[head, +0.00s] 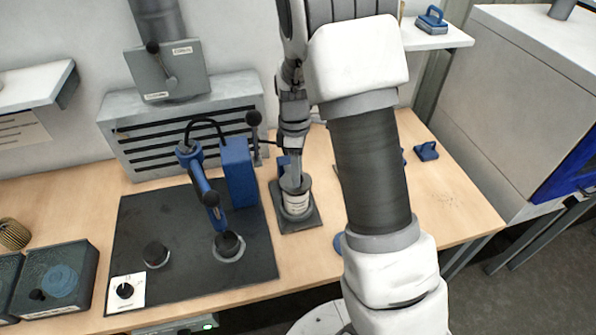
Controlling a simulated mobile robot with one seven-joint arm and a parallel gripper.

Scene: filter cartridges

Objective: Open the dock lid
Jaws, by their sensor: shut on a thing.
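The dock appears to be the small dark square base (300,222) on the wooden table, right of the black mat. A pale, ribbed round cartridge body (297,205) stands upright on it. A grey part that looks like the dock lid (296,184) sits at its top. My gripper (291,165) reaches down from above, directly over the dock, and is shut on what looks like the lid. Its fingertips and the exact grip are too small to make out. My arm covers the area just right of the dock.
A black mat (135,235) on the left bears a blue lever press (240,172) close to my gripper. A slatted grey box (185,130) stands behind. Dark containers (60,275) stand at the front left. A blue handled block (427,151) lies right. The right tabletop (450,195) is mostly clear.

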